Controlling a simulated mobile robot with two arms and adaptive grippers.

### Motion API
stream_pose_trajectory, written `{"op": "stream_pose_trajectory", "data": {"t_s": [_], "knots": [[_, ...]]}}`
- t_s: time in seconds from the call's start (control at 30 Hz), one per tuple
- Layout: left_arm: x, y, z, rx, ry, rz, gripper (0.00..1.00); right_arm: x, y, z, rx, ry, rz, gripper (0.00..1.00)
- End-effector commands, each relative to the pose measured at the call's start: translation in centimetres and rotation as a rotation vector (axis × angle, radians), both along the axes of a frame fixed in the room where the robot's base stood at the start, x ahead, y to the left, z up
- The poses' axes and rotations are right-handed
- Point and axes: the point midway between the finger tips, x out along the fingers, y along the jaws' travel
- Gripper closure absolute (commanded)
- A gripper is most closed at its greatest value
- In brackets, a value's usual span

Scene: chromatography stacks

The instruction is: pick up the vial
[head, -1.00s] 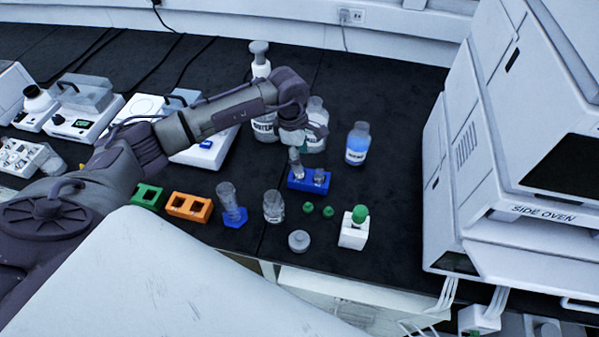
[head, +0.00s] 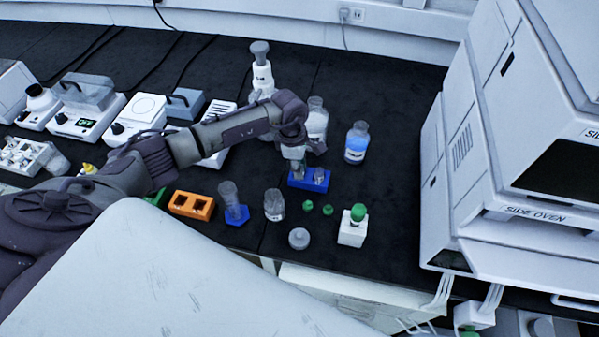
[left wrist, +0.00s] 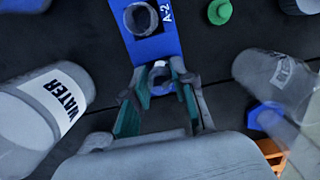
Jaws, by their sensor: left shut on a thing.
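A small clear vial (left wrist: 161,76) stands in the near hole of the blue rack, between the fingers of my left gripper (left wrist: 158,88). The gripper is shut on it. In the head view the left gripper (head: 296,161) points down at the left end of the blue rack (head: 308,184) and hides most of this vial. A second vial (head: 318,175) sits in the rack's right hole; it also shows in the left wrist view (left wrist: 141,18), beside the A-2 mark. My right gripper is not in view.
Bottles, one marked WATER (left wrist: 45,104), stand close behind the gripper, and a blue-liquid bottle (head: 357,143) to its right. Green caps (head: 328,210), a beaker (head: 274,205), a cylinder (head: 231,200) and an orange rack (head: 191,204) lie in front. The side oven (head: 520,170) stands right.

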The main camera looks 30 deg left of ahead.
Motion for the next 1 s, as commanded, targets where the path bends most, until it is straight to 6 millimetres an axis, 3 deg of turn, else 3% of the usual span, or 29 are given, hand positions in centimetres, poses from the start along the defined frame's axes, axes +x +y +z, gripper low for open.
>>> {"op": "stream_pose_trajectory", "data": {"t_s": [0.37,0.67,1.0], "knots": [[0.1,0.0,0.4,0.000,-0.001,0.000,0.91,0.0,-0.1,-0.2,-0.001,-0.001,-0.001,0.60],[0.1,0.1,4.2,0.001,-0.005,-0.002,0.91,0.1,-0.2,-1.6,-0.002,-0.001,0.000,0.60],[-5.3,-4.9,8.2,-0.001,-0.005,-0.005,0.91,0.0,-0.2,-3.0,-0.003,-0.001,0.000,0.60]]}}
